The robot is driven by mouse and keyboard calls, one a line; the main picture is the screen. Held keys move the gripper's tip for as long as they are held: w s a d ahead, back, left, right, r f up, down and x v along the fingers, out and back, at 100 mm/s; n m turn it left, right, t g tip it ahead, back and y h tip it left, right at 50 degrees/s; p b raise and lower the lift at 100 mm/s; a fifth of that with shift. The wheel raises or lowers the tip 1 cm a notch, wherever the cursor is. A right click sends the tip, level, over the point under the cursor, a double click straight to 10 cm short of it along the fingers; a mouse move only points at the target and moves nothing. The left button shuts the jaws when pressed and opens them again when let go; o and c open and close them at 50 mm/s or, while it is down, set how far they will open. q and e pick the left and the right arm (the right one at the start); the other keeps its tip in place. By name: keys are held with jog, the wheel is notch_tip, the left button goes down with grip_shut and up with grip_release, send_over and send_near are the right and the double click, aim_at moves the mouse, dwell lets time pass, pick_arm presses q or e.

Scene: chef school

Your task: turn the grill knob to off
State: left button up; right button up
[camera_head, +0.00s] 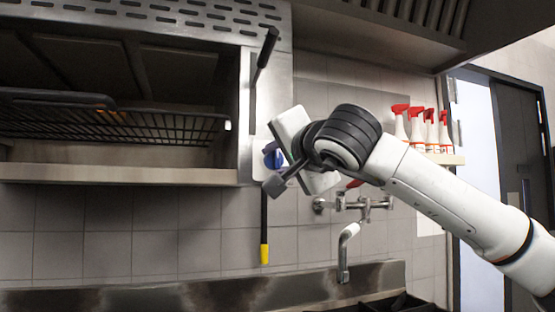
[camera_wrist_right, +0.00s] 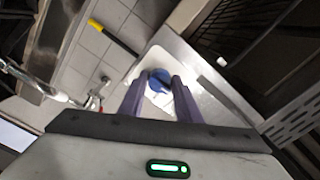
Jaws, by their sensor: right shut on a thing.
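The grill (camera_head: 120,172) is mounted on the wall at the left in the head view. Its blue knob (camera_head: 270,153) is at the right end of its front, partly hidden by my right gripper. In the right wrist view the blue knob (camera_wrist_right: 157,84) lies between the two purple fingers against a pale panel. My right gripper (camera_head: 276,178) is at the knob, its fingers shut on it. The marking of the knob's setting cannot be read. My left gripper is not in view.
A black rod with a yellow end (camera_head: 264,253) hangs below the knob. A black lever (camera_head: 268,47) sticks out above it. A wall tap (camera_head: 345,250) is below my right arm. Spray bottles with red tops (camera_head: 416,128) stand on a shelf at the right.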

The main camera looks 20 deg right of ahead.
jog(key=shift+f, duration=0.1)
jog(key=o, duration=0.9)
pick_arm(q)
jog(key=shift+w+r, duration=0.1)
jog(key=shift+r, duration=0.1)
pick_arm(e)
jog(key=shift+o, duration=0.6)
jog(key=shift+s, duration=0.1)
pick_arm(q)
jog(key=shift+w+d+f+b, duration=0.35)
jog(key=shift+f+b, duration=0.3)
jog(key=shift+b, duration=0.65)
pick_arm(e)
jog(key=s, duration=1)
jog(key=shift+d, duration=0.15)
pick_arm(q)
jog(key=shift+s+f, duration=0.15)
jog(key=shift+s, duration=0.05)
pick_arm(e)
jog(key=shift+s, duration=0.1)
